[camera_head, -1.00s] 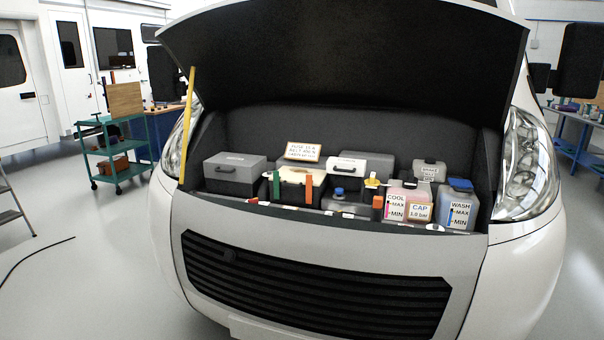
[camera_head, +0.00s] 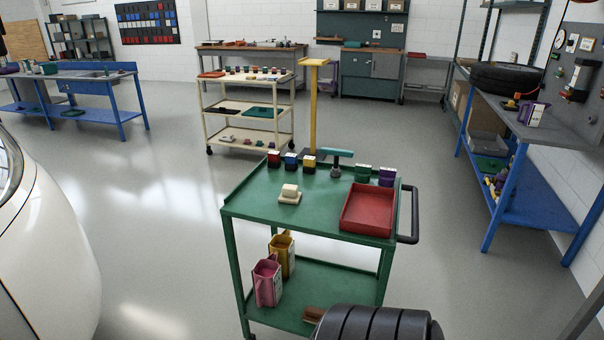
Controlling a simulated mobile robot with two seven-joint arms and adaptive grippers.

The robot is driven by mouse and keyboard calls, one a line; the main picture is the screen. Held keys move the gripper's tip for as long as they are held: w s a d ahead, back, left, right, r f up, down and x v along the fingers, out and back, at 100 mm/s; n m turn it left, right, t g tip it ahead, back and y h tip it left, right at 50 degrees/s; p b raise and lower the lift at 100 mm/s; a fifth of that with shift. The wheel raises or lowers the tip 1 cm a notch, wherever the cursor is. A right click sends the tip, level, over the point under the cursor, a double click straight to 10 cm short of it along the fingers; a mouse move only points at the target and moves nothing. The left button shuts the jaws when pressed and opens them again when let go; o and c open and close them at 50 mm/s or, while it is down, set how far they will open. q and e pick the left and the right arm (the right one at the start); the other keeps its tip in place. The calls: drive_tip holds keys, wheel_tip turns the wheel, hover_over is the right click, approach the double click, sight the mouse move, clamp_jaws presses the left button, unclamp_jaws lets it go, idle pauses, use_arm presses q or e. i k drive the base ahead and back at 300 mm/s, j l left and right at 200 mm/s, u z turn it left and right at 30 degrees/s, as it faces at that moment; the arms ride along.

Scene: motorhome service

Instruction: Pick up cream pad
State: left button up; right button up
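A cream pad (camera_head: 289,199) lies on the top shelf of a green cart (camera_head: 250,212), left of the red tray (camera_head: 367,212). It looks like a flat base with a smaller raised block on top. It is in plain sight, with clear shelf around it. Neither of my grippers shows in the head view, so their positions relative to the pad cannot be seen.
Several small coloured blocks and a teal-handled tool (camera_head: 338,160) line the cart's back edge. Pink (camera_head: 267,282) and yellow (camera_head: 283,252) jugs stand on its lower shelf. A black ribbed round object (camera_head: 375,324) is in front. Floor left of the cart is clear.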

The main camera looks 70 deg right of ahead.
sight(289, 194)
drive_tip(key=z, duration=2.15)
drive_tip(key=j+z, duration=0.1)
drive_tip(key=z, duration=0.4)
drive_tip(key=i+j+z, duration=0.1)
drive_tip(key=z, duration=0.4)
drive_tip(key=j+z, duration=0.25)
drive_tip(key=z, duration=0.25)
